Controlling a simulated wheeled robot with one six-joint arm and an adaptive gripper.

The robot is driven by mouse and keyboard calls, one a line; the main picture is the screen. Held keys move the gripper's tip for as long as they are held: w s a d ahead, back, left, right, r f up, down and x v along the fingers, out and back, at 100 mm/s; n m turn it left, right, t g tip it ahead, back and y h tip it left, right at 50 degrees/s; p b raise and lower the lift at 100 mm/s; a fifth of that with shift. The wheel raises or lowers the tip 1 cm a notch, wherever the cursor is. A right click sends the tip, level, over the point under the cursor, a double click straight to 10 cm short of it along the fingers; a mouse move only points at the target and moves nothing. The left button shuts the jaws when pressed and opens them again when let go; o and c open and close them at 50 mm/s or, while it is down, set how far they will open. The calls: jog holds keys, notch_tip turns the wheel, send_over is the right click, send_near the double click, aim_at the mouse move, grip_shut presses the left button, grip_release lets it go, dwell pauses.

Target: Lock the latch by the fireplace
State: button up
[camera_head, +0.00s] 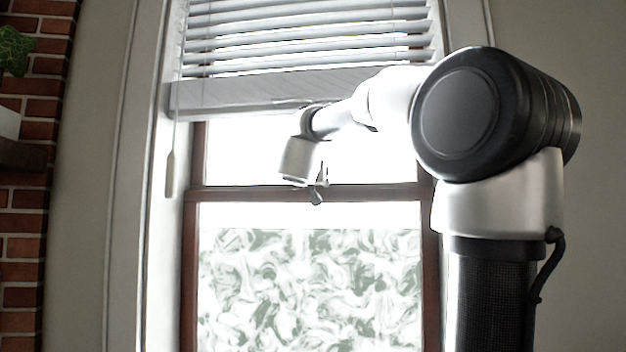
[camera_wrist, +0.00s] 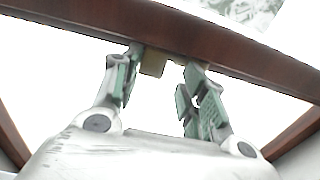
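The latch is most likely the small tan block (camera_wrist: 153,62) at the edge of the brown window rail (camera_wrist: 200,40) in the wrist view. My gripper (camera_wrist: 163,64) is open, its two green-padded fingers apart with the tan block in the gap, nearer the left finger. I cannot tell whether either finger touches it. In the head view my gripper (camera_head: 319,186) is at the brown middle rail (camera_head: 375,192) of the window. The latch is not clearly distinguishable there, and the fingers look small and washed out by the bright glass.
White blinds (camera_head: 310,30) hang over the upper window, with a cord pull (camera_head: 170,175) at the left. Patterned glass (camera_head: 310,290) fills the lower sash. A brick wall (camera_head: 25,220) stands at far left, with a plant (camera_head: 14,50) and a dark ledge (camera_head: 20,155).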

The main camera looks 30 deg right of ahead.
jog(key=o, duration=0.5)
jog(key=shift+c, duration=0.2)
jog(key=v, duration=1.2)
jog(key=shift+w, duration=0.1)
